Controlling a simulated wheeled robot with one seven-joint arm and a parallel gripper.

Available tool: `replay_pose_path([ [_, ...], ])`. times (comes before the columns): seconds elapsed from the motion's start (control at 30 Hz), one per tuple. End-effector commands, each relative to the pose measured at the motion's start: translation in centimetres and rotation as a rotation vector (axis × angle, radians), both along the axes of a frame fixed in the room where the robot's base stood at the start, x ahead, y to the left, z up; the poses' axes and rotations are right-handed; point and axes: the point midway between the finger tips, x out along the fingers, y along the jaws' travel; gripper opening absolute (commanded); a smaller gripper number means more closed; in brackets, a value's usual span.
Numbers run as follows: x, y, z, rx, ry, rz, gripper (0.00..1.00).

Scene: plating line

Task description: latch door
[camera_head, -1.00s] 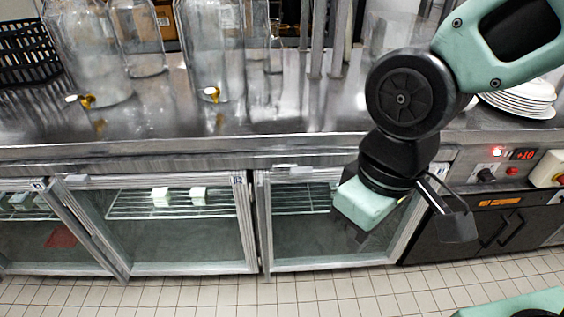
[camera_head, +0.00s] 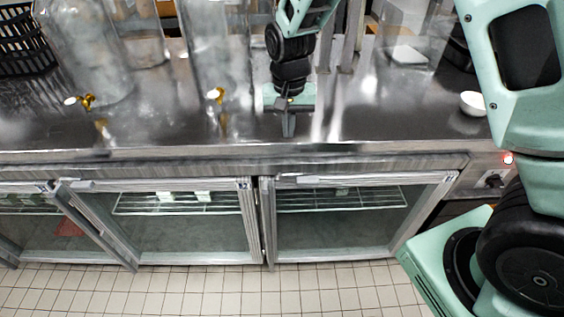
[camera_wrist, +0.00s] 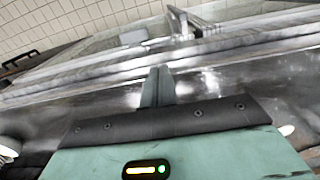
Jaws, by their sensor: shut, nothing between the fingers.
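Glass-fronted metal doors line the cabinet under the counter: a left door (camera_head: 30,228), a middle door (camera_head: 170,233) and a right door (camera_head: 335,232). Each of the middle and right doors has a light handle at its upper left, the middle handle (camera_head: 82,185) and the right handle (camera_head: 303,180).
The steel counter (camera_head: 390,125) carries large glass dispensers (camera_head: 85,60) with brass taps, a black crate (camera_head: 22,45) and a white bowl (camera_head: 473,103). A control panel with a red light (camera_head: 508,159) is at right. Tiled floor (camera_head: 200,290) in front is clear.

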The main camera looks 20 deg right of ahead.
Motion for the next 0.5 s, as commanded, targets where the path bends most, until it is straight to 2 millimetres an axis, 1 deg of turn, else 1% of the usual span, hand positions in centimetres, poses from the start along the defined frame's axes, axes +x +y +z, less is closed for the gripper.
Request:
replay_pose_path([
  [0.17, 0.0, 0.0, 0.0, 0.001, 0.000, 0.002, 0.00],
  [0.27, 0.0, 0.0, -0.4, 0.000, 0.001, 0.002, 0.00],
  [0.37, -0.1, 0.0, -1.3, 0.000, 0.003, 0.002, 0.00],
  [0.5, -0.2, 0.0, -3.7, 0.000, 0.005, 0.001, 0.00],
])
